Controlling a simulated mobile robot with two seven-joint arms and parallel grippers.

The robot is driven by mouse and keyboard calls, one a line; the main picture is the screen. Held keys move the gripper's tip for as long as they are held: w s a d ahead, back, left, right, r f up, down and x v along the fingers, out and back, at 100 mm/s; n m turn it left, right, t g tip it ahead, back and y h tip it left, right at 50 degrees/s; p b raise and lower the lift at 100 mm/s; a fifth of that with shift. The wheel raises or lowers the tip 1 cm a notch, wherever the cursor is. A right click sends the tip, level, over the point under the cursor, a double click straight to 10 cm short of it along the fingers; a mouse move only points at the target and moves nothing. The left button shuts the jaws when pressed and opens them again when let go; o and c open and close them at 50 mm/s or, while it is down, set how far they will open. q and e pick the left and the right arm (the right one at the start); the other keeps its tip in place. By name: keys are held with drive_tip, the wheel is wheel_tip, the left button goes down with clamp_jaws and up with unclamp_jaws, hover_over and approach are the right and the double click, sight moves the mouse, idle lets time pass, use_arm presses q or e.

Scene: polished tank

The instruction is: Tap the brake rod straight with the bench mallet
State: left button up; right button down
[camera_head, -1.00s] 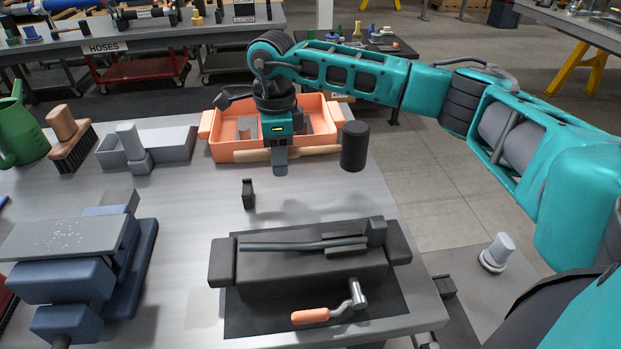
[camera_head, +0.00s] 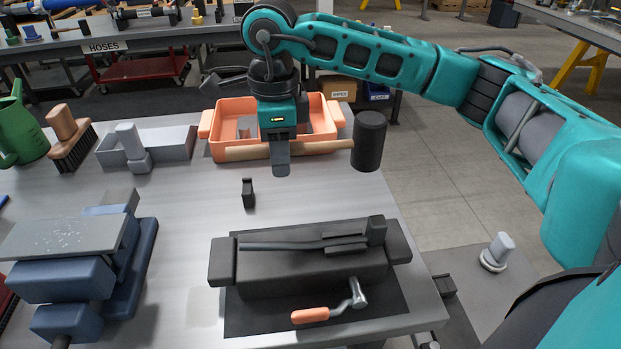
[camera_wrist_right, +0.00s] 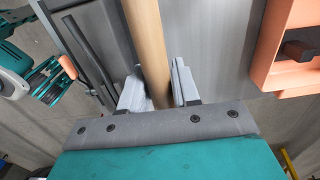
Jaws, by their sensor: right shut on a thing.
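My right gripper (camera_head: 281,160) is shut on the wooden handle of the bench mallet and holds it level, in front of the orange tray. The mallet's black cylindrical head (camera_head: 369,141) is at the right end of the handle, near the table's right edge. In the right wrist view the handle (camera_wrist_right: 148,45) runs between the two fingers (camera_wrist_right: 158,92). The brake rod (camera_head: 283,246), dark and slightly bent, lies along the top of the black vise-like fixture (camera_head: 310,275) at the front, apart from the mallet. My left gripper is not in view.
An orange tray (camera_head: 219,152) stands behind the mallet. A small black upright piece (camera_head: 248,193) stands between mallet and fixture. A blue vise (camera_head: 75,275), grey box (camera_head: 175,145), brush (camera_head: 72,140) and green can (camera_head: 20,128) are at left. An orange-handled crank (camera_head: 311,315) juts from the fixture's front.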

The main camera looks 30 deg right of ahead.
drive_tip(key=s+a+r, duration=0.3)
drive_tip(key=s+r, duration=0.3)
drive_tip(key=s, duration=0.1)
drive_tip(key=shift+s+a+r, duration=0.15)
drive_tip(key=shift+a+r, duration=0.1)
drive_tip(key=shift+r, duration=0.05)
